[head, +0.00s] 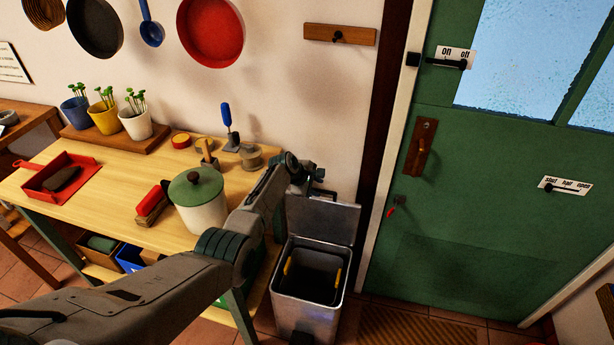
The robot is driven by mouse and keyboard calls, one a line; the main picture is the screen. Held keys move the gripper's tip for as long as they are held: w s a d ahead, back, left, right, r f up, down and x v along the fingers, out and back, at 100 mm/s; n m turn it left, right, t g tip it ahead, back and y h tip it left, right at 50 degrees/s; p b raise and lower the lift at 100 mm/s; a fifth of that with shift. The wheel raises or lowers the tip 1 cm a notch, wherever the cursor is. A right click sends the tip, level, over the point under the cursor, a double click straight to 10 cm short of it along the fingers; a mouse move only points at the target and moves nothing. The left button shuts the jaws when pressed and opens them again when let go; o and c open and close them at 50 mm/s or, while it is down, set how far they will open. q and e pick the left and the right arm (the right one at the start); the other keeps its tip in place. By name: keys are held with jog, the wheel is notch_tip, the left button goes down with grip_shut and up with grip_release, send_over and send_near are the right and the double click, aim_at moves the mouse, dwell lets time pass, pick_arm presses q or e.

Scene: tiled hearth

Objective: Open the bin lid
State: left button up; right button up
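The bin (308,315) is a grey metal box on the floor, right of the wooden table. Its lid (325,222) stands raised, leaning up at the back of the bin. The dark inside of the bin shows, with two yellow pieces at its sides. My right gripper does not show.
On the table (105,200) are a lidded pot (202,212) close to my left arm, a brush (150,208), a red dustpan (58,175) and potted seedlings (103,117). A green door (470,180) and a doormat (420,330) are right of the bin.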

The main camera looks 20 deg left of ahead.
pick_arm(q)
jog(key=v, duration=0.6)
jog(key=shift+s+r, duration=0.15)
jog(key=shift+r, duration=0.1)
jog(key=shift+a, duration=0.1)
jog(key=s+a+f+m+g+y, duration=0.1)
jog(key=s+a+f+m+y, duration=0.15)
jog(key=s+f, duration=1.35)
jog(key=s+a+f+m+g+y, duration=0.1)
jog(key=s+a+f+m+g, duration=0.2)
jog(key=s+f, duration=1.2)
jog(key=s+a+f+m, duration=0.1)
jog(key=s+f+m, duration=0.2)
jog(key=s, duration=1)
jog(key=s+a+f+m+y+b, duration=0.1)
jog(key=s+f+m, duration=0.3)
jog(key=s+f, duration=0.6)
jog(key=s+a+f+m+g+y, duration=0.1)
jog(key=s+f+m, duration=0.3)
jog(key=s, duration=1.3)
notch_tip(320, 180, down, 2)
jog(key=shift+s+a+f, duration=0.15)
jog(key=shift+a+f, duration=0.05)
jog(key=shift+a, duration=0.4)
jog(key=shift+m, duration=0.25)
